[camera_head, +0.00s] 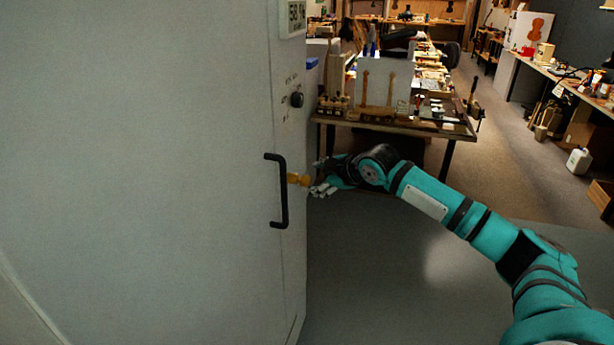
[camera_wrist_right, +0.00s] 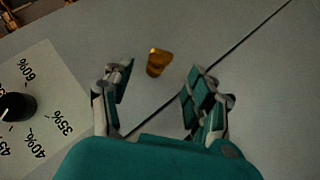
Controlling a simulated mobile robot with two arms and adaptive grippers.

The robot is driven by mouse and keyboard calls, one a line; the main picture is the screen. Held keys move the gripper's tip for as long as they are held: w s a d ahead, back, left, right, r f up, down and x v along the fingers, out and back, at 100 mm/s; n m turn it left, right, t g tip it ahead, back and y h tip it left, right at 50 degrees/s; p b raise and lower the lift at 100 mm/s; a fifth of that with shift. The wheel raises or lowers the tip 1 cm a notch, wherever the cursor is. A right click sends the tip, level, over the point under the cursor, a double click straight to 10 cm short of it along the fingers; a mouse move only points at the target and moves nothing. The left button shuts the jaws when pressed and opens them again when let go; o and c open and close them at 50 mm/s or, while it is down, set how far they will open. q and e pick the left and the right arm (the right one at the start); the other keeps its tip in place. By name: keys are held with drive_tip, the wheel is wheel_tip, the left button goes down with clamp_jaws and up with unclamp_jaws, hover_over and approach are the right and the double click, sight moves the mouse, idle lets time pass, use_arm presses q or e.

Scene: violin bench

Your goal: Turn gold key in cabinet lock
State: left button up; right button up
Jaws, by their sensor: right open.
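The pale cabinet (camera_head: 160,170) fills the left of the head view, with a black bar handle (camera_head: 283,190) on its door. The gold key (camera_head: 298,179) sticks out of the cabinet front just right of the handle. My right gripper (camera_head: 318,184) is close to the key, on its right side. In the right wrist view the gold key (camera_wrist_right: 158,62) stands out from the pale panel, ahead of the open fingers of my right gripper (camera_wrist_right: 158,92) and between their lines. The fingers do not appear to touch it. The lock itself is hidden behind the key. My left gripper is not visible.
A black knob (camera_head: 296,99) sits above the key on the cabinet; its percent-marked dial plate (camera_wrist_right: 42,95) shows in the wrist view. A cluttered workbench (camera_head: 400,125) stands behind my right arm. Open floor (camera_head: 400,270) lies below the arm.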

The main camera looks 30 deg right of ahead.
sight(304, 181)
drive_tip(key=shift+p+x, duration=0.35)
drive_tip(key=shift+x, duration=2.25)
